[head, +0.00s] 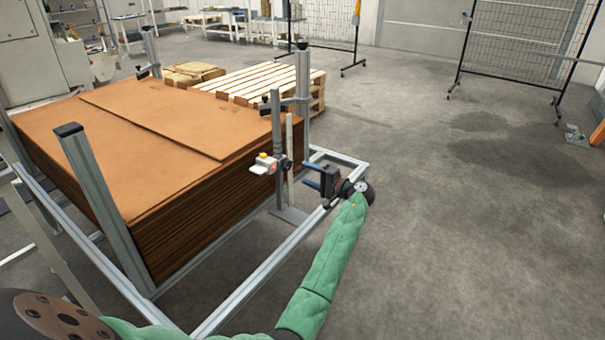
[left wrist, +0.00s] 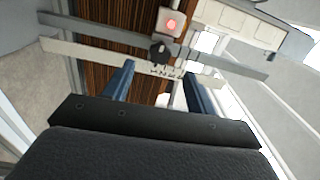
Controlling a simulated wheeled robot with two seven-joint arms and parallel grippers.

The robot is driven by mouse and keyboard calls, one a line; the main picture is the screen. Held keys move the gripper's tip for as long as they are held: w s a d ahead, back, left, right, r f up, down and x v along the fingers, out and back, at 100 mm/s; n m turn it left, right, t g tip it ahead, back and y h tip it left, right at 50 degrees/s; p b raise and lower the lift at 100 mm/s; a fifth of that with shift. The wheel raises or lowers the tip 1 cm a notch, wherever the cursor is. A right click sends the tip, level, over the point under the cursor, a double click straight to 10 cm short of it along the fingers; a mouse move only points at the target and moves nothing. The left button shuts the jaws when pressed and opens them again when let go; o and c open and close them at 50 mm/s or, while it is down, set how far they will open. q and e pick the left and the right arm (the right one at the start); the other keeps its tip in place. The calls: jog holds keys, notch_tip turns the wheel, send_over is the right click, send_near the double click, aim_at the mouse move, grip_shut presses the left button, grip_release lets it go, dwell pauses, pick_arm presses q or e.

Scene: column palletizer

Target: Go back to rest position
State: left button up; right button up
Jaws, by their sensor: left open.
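My left arm, in a green sleeve, reaches forward from the bottom of the head view. My left gripper (head: 312,177) is open, with nothing between its two blue fingers. It is at the near right corner of the cardboard stack's frame, just right of a grey post. In the left wrist view the open fingers of my left gripper (left wrist: 158,85) point at a small control box with a red-lit button (left wrist: 170,24). In the head view this box (head: 265,163) is on the post, a short gap left of the fingers. My right gripper is not in view.
A tall stack of brown cardboard sheets (head: 150,115) sits inside a metal frame (head: 262,270) with upright posts. Wooden pallets (head: 262,80) lie behind it. Mesh fence panels (head: 520,40) stand at the back right.

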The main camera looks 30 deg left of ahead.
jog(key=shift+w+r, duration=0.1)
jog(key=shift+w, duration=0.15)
